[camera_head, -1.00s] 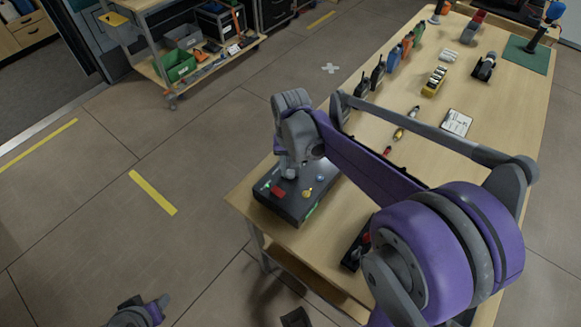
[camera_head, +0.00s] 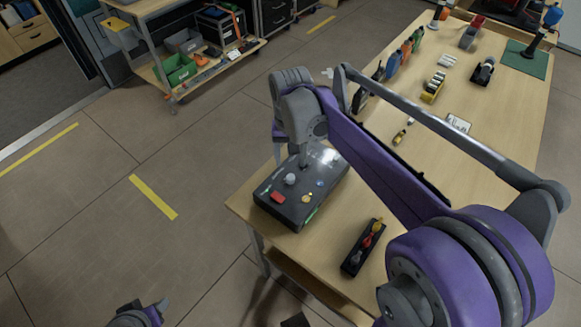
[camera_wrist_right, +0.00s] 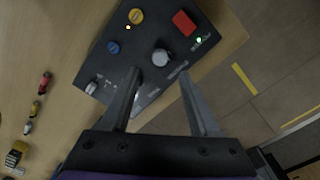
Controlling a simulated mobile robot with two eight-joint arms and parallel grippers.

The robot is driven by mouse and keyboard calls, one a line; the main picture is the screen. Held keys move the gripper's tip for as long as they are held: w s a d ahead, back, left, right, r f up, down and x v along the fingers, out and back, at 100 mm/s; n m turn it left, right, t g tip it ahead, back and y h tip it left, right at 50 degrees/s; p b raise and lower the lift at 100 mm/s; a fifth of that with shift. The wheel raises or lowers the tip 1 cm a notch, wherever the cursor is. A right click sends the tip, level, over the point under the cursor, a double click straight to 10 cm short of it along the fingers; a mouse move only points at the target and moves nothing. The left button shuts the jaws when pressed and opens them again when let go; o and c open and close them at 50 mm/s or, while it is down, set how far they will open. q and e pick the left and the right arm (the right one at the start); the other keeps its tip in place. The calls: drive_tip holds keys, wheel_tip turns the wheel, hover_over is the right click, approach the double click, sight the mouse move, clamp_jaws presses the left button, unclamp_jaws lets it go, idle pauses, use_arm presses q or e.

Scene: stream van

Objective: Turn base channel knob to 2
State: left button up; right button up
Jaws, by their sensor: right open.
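The black base box (camera_head: 325,170) lies on the near left corner of the table. It has a red button (camera_head: 277,197), a grey knob (camera_head: 290,179), and smaller yellow (camera_head: 306,198) and blue (camera_head: 320,183) controls. The right wrist view shows the grey knob (camera_wrist_right: 160,58) and a pale knob (camera_wrist_right: 91,87) with marks beside it; I cannot read the labels. My right gripper (camera_wrist_right: 160,76) is open and empty above the box, with the grey knob seen between its fingertips. In the head view the wrist hides its fingers. Only a piece of my left arm shows at the bottom left.
Several radios (camera_head: 393,65), a yellow holder (camera_head: 433,87) and a white card (camera_head: 458,123) stand farther back. A shelf cart (camera_head: 205,75) is at the back left. Floor left of the table is clear.

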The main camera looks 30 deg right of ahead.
wheel_tip(320, 180, up, 4)
idle(0.6)
drive_tip(key=s+a+f+n+t+p, duration=0.1)
drive_tip(key=s+a+f+n+t, duration=0.1)
drive_tip(key=s, duration=0.5)
drive_tip(key=s+a+f+n+t+p, duration=0.1)
drive_tip(key=s+a+f+n+t, duration=0.2)
drive_tip(key=s, duration=0.5)
wheel_tip(320, 180, down, 2)
drive_tip(key=shift+a+f+n, duration=0.15)
drive_tip(key=shift+a+n, duration=0.35)
drive_tip(key=shift+a, duration=0.6)
drive_tip(key=shift+s, duration=0.1)
drive_tip(key=shift+c, duration=0.2)
